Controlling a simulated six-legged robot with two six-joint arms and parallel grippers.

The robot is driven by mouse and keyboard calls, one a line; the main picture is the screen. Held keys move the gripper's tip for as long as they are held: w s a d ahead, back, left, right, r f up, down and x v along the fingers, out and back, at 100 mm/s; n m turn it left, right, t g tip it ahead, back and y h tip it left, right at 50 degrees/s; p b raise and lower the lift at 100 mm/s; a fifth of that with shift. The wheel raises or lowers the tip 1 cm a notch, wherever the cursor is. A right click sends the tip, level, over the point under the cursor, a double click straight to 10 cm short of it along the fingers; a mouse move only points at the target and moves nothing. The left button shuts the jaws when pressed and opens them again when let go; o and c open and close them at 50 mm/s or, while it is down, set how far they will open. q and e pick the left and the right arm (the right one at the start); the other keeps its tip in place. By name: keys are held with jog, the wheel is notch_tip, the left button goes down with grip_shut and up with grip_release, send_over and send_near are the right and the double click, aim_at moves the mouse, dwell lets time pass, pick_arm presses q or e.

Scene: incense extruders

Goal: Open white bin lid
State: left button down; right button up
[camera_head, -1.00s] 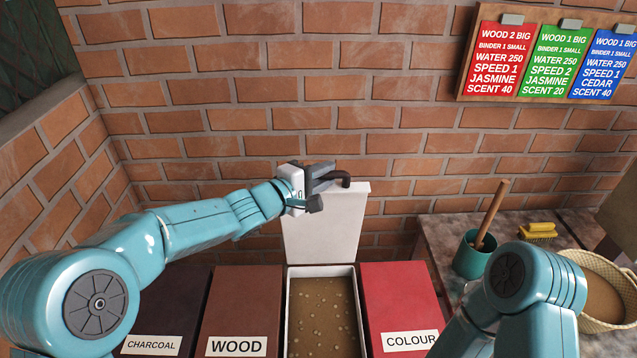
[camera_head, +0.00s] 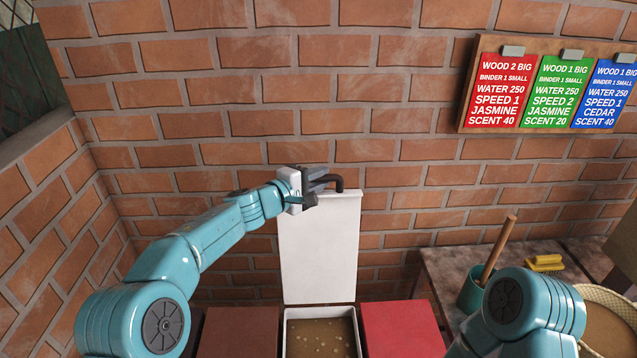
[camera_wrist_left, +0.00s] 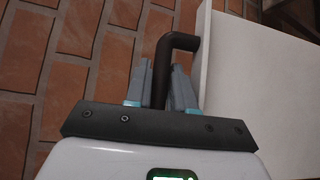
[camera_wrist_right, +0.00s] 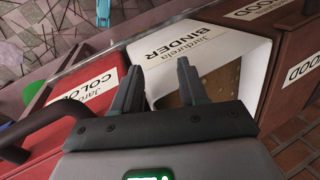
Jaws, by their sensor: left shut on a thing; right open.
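The white bin (camera_head: 290,335) stands between the brown and red bins, with brownish contents showing inside. Its white lid (camera_head: 318,250) stands upright at the back of the bin, in front of the brick wall. A dark bent handle (camera_head: 338,184) is at the lid's top edge. My left gripper (camera_head: 318,188) is shut on the handle, which also shows between its fingers in the left wrist view (camera_wrist_left: 174,50). My right gripper (camera_wrist_right: 160,85) is open and empty. In the right wrist view the white bin's front (camera_wrist_right: 195,45) carries a BINDER label.
The brown bin (camera_head: 240,333) and the red bin (camera_head: 402,330) flank the white bin. A table at right holds a teal pot (camera_head: 471,293) with a wooden stick, a yellow brush (camera_head: 545,263) and a basket (camera_head: 606,300). Recipe cards (camera_head: 495,90) hang on the wall.

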pick_arm(q)
jog(key=shift+w, duration=0.5)
jog(key=shift+r, duration=0.1)
jog(key=c, duration=1.1)
grip_release()
jog(key=shift+s, duration=0.1)
jog(key=shift+s+a, duration=0.1)
jog(key=shift+a, duration=0.15)
jog(key=b+v, duration=0.3)
jog(key=v, duration=1.2)
jog(key=shift+s+a+b, duration=0.2)
jog(key=shift+s+b, duration=0.1)
jog(key=shift+s, duration=0.1)
